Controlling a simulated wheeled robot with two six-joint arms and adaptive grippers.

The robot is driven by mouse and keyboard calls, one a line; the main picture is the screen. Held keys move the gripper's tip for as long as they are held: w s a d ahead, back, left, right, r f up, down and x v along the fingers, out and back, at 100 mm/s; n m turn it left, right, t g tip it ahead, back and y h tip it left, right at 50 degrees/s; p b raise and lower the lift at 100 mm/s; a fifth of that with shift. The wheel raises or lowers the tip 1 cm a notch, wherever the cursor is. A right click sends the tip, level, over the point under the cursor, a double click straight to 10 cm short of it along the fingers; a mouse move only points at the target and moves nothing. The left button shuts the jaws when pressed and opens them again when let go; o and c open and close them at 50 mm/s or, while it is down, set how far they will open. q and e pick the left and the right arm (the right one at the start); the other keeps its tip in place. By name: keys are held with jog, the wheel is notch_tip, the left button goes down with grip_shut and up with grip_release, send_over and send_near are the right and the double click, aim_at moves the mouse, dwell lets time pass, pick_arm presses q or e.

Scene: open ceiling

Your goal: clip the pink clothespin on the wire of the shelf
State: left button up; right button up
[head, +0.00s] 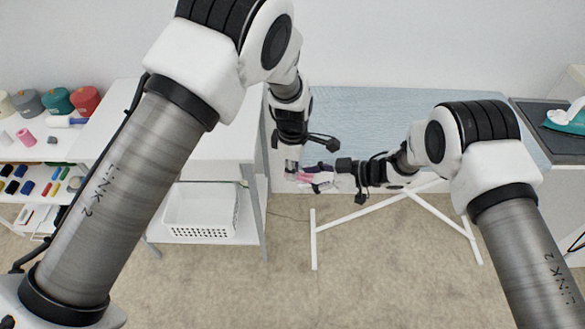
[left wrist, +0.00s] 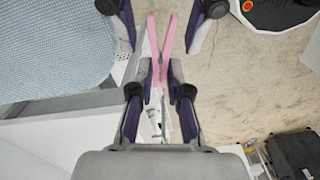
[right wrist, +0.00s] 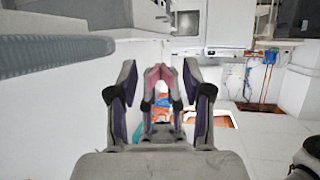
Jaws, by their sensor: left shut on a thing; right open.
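The pink clothespin (left wrist: 163,38) is held by its far part in my left gripper (left wrist: 160,82), its two pink legs spread in a V away from that gripper. It also shows in the right wrist view (right wrist: 165,74) and, small, in the head view (head: 304,177). My left gripper (head: 294,168) is shut on it in mid-air. My right gripper (right wrist: 160,84) faces it, open, its fingers apart on both sides of the clothespin and of my left fingertips. It also shows in the head view (head: 320,180). I cannot make out the shelf's wire for certain.
A white table (head: 215,130) with a white basket (head: 200,212) below stands left of the grippers. A blue ironing board (head: 380,112) lies behind and right of them. A shelf unit with spools (head: 58,100) is at far left. The floor in front is clear.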

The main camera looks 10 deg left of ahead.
pick_arm(q)
grip_shut()
pick_arm(e)
jog(key=c, duration=0.9)
pick_arm(q)
jog(key=o, duration=0.8)
grip_release()
pick_arm(e)
jog(key=shift+c, duration=0.2)
pick_arm(q)
jog(key=shift+o, duration=0.2)
pick_arm(e)
grip_shut()
pick_arm(q)
notch_tip(320, 180, up, 8)
jog(key=shift+r, duration=0.1)
jog(key=shift+d, duration=0.1)
pick_arm(e)
jog(key=shift+d, duration=0.15)
